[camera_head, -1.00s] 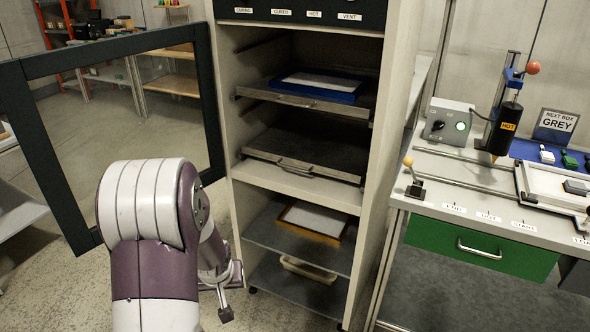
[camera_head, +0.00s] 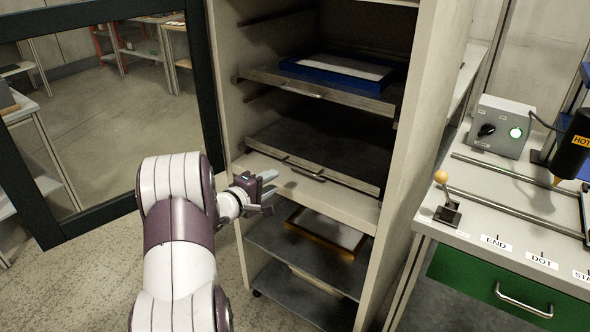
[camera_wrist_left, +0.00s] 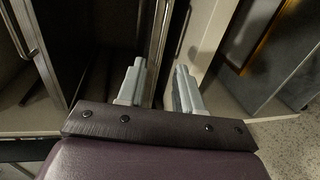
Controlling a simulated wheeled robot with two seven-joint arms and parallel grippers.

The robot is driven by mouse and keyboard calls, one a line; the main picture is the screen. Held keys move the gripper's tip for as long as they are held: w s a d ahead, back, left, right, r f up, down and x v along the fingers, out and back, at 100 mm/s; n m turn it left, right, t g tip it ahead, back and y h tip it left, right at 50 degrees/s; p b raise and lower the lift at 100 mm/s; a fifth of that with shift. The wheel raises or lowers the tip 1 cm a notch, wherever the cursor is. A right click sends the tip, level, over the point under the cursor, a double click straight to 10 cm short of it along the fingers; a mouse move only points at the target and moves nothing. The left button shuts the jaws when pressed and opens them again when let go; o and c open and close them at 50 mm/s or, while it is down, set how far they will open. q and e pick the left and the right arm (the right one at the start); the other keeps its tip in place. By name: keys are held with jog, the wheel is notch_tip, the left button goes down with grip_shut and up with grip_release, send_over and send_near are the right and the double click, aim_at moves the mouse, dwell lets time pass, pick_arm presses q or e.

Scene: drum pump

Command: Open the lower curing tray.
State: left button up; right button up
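The lower curing tray (camera_head: 330,150) is a dark flat tray with a pale front edge, in the cabinet's middle opening. It looks pushed in. Its thin bar handle (camera_head: 303,169) is on the front edge. My left gripper (camera_head: 271,184) is just left of and a little below this handle, in front of the cabinet. In the left wrist view my left gripper (camera_wrist_left: 158,82) has its two pale fingers apart with nothing between them. A handle bar (camera_wrist_left: 182,28) shows ahead of the fingers, not touched. My right gripper is in neither view.
The upper tray (camera_head: 265,76) holds a blue frame (camera_head: 345,72). A wood-edged frame (camera_head: 325,232) lies on a shelf below. The cabinet's glazed door (camera_head: 208,110) stands open at left. A bench with a green drawer (camera_head: 490,290) is at right.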

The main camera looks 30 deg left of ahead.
pick_arm(q)
jog(key=b+x, duration=0.1)
jog(key=x, duration=1)
jog(key=shift+w+f+b, duration=0.2)
jog(key=shift+w+b, duration=0.05)
jog(key=shift+b, duration=0.15)
grip_shut()
dwell(0.6)
